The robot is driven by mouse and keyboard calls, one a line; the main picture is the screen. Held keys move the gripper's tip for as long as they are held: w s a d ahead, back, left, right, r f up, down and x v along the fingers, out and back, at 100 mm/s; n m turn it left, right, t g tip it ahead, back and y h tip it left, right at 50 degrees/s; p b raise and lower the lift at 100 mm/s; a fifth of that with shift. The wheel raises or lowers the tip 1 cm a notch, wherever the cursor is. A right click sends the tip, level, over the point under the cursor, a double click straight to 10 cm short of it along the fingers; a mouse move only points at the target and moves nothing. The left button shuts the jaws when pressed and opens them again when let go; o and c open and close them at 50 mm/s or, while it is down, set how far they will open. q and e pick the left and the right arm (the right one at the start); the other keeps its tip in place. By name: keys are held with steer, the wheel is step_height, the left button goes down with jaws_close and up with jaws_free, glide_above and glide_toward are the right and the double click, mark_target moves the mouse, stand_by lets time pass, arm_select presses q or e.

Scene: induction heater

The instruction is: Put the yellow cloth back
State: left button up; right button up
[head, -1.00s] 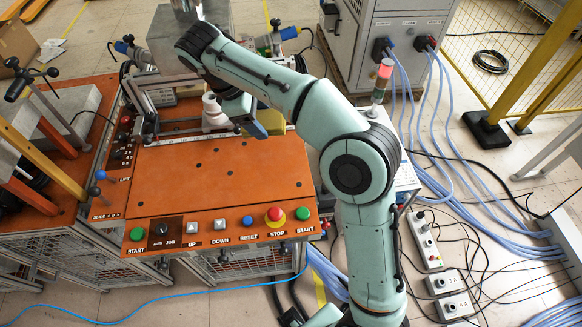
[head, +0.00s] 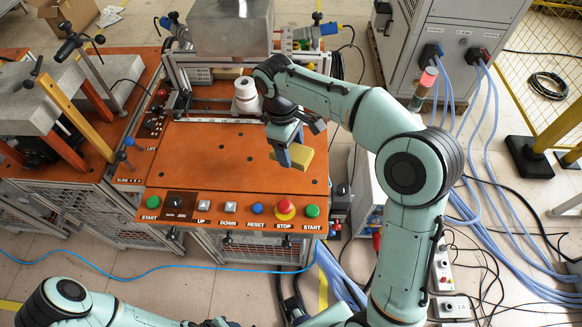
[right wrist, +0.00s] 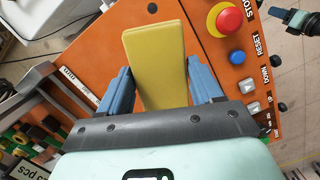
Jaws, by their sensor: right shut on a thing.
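The yellow cloth (head: 305,158) is a folded, block-like yellow piece in my right gripper (head: 287,148), over the right part of the orange work panel (head: 215,170). In the right wrist view the cloth (right wrist: 157,50) stands between the two blue-grey fingers (right wrist: 160,85), which are shut on it. The panel shows beyond it. I cannot tell the exact height of the cloth above the panel. My left arm shows only as links at the bottom left of the head view; its gripper is out of view.
A button row with a red stop button (head: 285,208) runs along the panel's front edge. A white spool-like object (head: 246,95) stands at the back. A red-topped signal light (head: 425,85) stands right of my right arm. The panel's middle and left are clear.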

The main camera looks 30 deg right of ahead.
mark_target(292, 174)
step_height(292, 174, down, 8)
steer(key=shift+r+b, duration=0.1)
steer(key=shift+b, duration=0.35)
arm_select(q)
steer(key=shift+s+f, duration=0.3)
steer(key=shift+f, duration=0.35)
arm_select(e)
steer(key=o, duration=0.9)
steer(key=shift+o, duration=0.2)
steer(key=r, duration=0.4)
steer(key=w+r+p, duration=0.1)
steer(key=r, duration=0.3)
steer(key=a+r+p, duration=0.1)
steer(key=r, duration=0.3)
steer(key=shift+w, duration=0.35)
arm_select(q)
steer(key=w+r, duration=0.1)
steer(key=r, duration=0.2)
steer(key=shift+w, duration=0.35)
steer(key=shift+s, duration=0.1)
arm_select(e)
steer(key=shift+s+f, duration=0.1)
